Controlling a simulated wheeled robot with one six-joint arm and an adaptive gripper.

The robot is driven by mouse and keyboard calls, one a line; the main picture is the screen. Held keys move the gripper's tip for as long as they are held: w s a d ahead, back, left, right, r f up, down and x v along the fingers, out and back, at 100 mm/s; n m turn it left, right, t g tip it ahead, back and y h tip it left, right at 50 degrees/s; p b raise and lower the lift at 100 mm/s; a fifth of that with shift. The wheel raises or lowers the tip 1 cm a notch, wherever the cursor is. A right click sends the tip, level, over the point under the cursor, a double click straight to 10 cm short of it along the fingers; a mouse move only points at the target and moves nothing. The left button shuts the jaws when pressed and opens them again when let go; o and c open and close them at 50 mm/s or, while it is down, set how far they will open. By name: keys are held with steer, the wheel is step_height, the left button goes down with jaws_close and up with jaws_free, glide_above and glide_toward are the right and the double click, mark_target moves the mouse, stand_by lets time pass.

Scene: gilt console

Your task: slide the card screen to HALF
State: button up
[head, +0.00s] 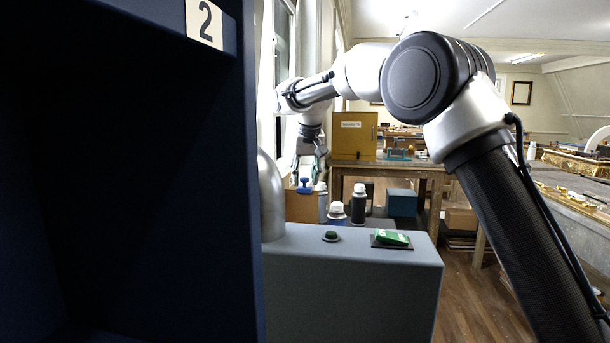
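My gripper (308,172) points down at left of centre in the head view, beside the window wall. A blue knob (305,186) shows just below its fingers, on top of an upright brown panel (300,207) that looks like the card screen. No HALF mark is readable. The grey housing in front hides the lower part of the panel.
A grey housing (350,262) with a green button and green rocker stands in front. White-capped bottles (358,204) stand right of the panel. A dark blue cabinet (130,180) marked 2 fills the left. Behind are a yellow box (354,140) on a wooden table and a blue box (402,202).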

jaws_close()
steer(key=d, duration=0.2)
steer(key=s+d, duration=0.1)
steer(key=d, duration=0.1)
steer(key=shift+d, duration=0.3)
steer(key=shift+o, duration=1.7)
jaws_free()
steer(key=a+v, duration=0.1)
steer(key=v, duration=1.1)
steer(key=shift+d, duration=0.45)
